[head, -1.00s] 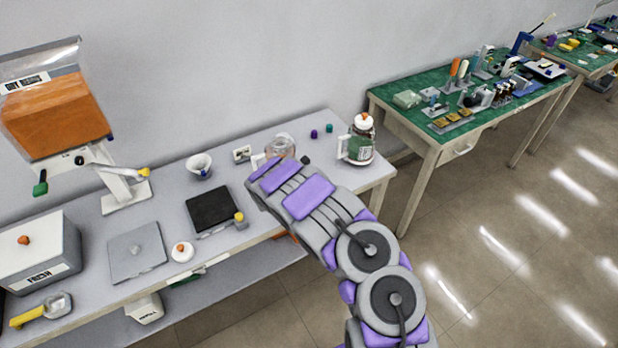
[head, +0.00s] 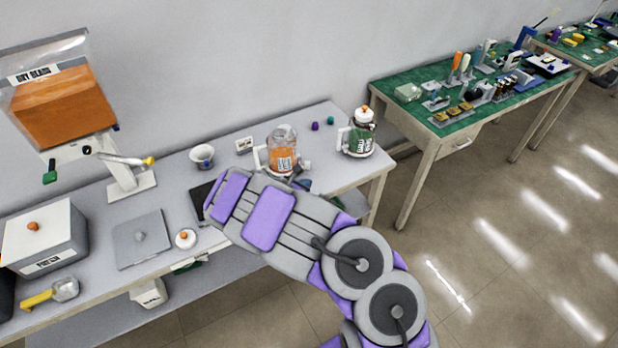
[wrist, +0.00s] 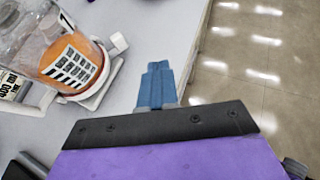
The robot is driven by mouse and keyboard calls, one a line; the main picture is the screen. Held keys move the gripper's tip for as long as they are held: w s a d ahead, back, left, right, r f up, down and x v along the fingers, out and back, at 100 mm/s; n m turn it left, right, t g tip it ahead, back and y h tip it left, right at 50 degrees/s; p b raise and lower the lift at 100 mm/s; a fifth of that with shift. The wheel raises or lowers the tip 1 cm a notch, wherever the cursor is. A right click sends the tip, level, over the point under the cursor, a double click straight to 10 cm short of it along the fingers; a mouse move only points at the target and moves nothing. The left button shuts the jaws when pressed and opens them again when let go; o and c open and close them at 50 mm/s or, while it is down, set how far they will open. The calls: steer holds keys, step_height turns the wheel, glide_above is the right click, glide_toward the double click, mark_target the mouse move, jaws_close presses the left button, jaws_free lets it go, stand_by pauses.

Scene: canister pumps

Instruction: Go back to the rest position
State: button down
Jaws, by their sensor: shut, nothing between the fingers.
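My gripper (wrist: 157,72) shows in the wrist view as blue fingers close together, shut and empty, over the light table near its edge. In the head view my gripper (head: 303,182) is partly hidden at the end of my grey and purple arm, just in front of the canister with orange contents (head: 282,155). That canister also shows in the wrist view (wrist: 72,62), left of the fingers and apart from them. A second canister with a white lid and dark green label (head: 360,138) stands farther right on the table.
A green-topped bench (head: 412,115) stands at right. The floor (head: 470,270) is clear.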

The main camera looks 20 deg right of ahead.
steer(key=s+d+r+m+g+h, duration=0.25)
steer(key=d+r+m, duration=0.2)
steer(key=r, duration=0.35)
steer(key=s+d+r+m+g+h, duration=0.1)
steer(key=s+d+r+m, duration=0.3)
steer(key=d+r, duration=0.25)
steer(key=s+d+r+m+g+y, duration=0.1)
steer(key=s+d+r+m+g, duration=0.1)
steer(key=s+r+m, duration=0.45)
steer(key=s+d+r+m+g+y, duration=0.1)
steer(key=s+d+r+m+g, duration=0.2)
steer(key=s, duration=0.6)
steer(key=s+a+m+y, duration=0.4)
steer(key=s+a, duration=0.5)
steer(key=s, duration=0.3)
steer(key=s+a+r+m+g+y, duration=0.1)
steer(key=s+a+m+y, duration=0.3)
steer(key=s+a, duration=0.6)
steer(key=shift+s+r+y, duration=0.25)
steer(key=shift+s+y, duration=1.1)
steer(key=shift+s, duration=0.25)
steer(key=shift+d, duration=0.1)
